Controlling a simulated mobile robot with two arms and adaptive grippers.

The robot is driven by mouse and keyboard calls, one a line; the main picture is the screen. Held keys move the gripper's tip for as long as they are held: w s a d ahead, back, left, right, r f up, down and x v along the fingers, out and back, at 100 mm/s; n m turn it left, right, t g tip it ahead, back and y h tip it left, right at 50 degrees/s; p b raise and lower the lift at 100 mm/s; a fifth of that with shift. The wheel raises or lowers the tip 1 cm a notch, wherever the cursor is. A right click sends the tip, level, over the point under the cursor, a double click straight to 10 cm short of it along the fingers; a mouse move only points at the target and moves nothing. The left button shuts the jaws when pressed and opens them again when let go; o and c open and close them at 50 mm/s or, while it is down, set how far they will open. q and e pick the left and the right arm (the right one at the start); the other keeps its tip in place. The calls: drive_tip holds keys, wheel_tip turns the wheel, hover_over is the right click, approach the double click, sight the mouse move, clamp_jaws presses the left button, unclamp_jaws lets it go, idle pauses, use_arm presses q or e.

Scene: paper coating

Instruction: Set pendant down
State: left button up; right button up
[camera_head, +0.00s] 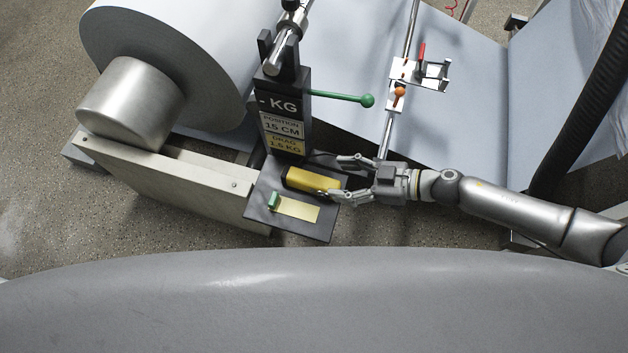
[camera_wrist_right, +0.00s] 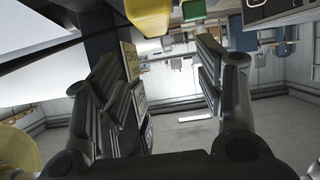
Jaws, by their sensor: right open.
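A yellow pendant with a black end (camera_head: 315,180) lies on the dark shelf plate (camera_head: 262,212) beside the black post. My right gripper (camera_head: 342,177) is open at the pendant's right end, with its fingers spread to either side. The lower finger overlaps the pendant's edge in the head view; I cannot tell if it touches. In the right wrist view, a yellow body (camera_wrist_right: 148,14), apparently the pendant, shows at the top edge beyond the open fingers (camera_wrist_right: 160,75). My left gripper is not in view.
A flat yellow pad with a green block (camera_head: 296,209) lies on the plate's near side. A black post (camera_head: 285,120) with labels and a green-knobbed lever (camera_head: 342,97) stands behind. A large paper roll (camera_head: 205,60) is at the left. A metal rod (camera_head: 388,130) runs behind the gripper.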

sight(312, 179)
drive_tip(key=shift+h, duration=0.3)
drive_tip(key=a+f, duration=0.1)
drive_tip(key=f, duration=0.1)
drive_tip(key=w+a+f, duration=0.1)
drive_tip(key=a, duration=0.1)
drive_tip(key=shift+w+a+f, duration=0.2)
drive_tip(key=shift+a+f, duration=0.05)
drive_tip(key=shift+f, duration=0.1)
drive_tip(key=x, duration=0.5)
drive_tip(key=shift+r, duration=0.15)
